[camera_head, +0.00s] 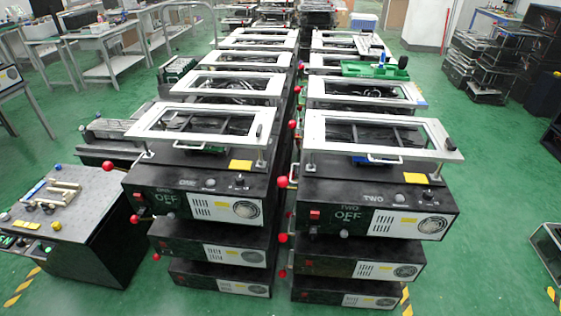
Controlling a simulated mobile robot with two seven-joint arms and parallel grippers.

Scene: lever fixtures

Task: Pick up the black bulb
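Neither of my grippers is in view. No single black bulb stands out clearly. Small dark round pieces, one of them a dark knob-like piece (48,208), lie on the black cabinet (95,210) at the left, but they are too small to identify.
Two rows of stacked machines run back, with a narrow gap between them. A green tray (375,71) lies on a right-row frame. Workbenches (108,45) stand at the back left and black racks (478,60) at the right. Green floor (490,190) is open at the right.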

